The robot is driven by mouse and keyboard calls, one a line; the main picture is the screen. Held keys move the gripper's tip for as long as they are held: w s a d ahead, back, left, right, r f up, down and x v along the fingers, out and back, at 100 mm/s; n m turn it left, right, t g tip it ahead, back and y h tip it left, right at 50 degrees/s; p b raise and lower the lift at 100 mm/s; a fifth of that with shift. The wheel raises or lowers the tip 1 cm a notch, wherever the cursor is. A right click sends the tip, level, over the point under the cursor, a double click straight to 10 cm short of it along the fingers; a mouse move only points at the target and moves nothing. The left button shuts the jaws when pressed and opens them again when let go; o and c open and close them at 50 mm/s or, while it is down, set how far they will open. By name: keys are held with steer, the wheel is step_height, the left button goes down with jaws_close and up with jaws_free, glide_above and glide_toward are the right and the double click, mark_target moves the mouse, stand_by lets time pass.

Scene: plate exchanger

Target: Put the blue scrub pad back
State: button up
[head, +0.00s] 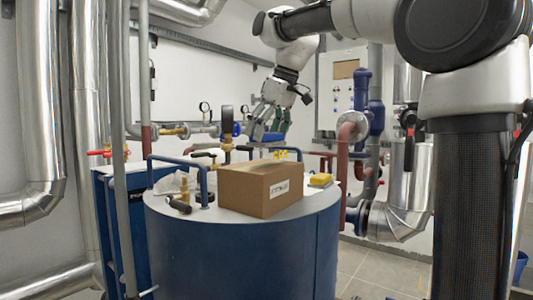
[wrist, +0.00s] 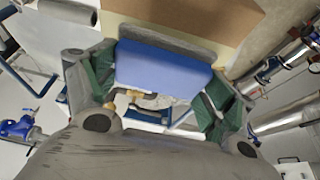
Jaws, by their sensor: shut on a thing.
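The blue scrub pad (wrist: 163,66) is gripped between the green-padded fingers of my gripper (wrist: 160,88) in the wrist view. A dark grey layer shows along its upper edge. In the head view my gripper (head: 268,122) hangs in the air above and behind the cardboard box. A bit of blue (head: 272,137) shows low between the fingers there; most of the pad is hidden. The cardboard box (head: 258,193) stands on the round tank top, with a white label on its side. Its brown cardboard also fills the top of the wrist view (wrist: 205,14).
The blue tank (head: 240,248) has a pale top with blue rails. A dark cylindrical fitting (head: 179,205) and brass valves are at the left. Pipes and gauges stand behind; silvery pipes (head: 400,220) rise at the right.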

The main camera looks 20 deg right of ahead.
mark_target(267, 165)
steer(key=shift+f, duration=2.4)
steer(key=shift+f, duration=0.15)
steer(key=o, duration=1)
steer(key=shift+c, duration=0.2)
steer(key=v, duration=1.2)
steer(key=s+d+f+m+h, duration=0.1)
steer(key=s+d+f+m, duration=0.2)
steer(key=s+d+f, duration=0.3)
steer(key=s+d+f+m+h, duration=0.1)
steer(key=s+d+f+m, duration=0.3)
steer(key=s+f, duration=1.2)
step_height(267, 165, down, 7)
steer(key=shift+s+d+t+h, duration=0.3)
steer(key=shift+s+d+t, duration=0.1)
steer(key=shift+d, duration=0.65)
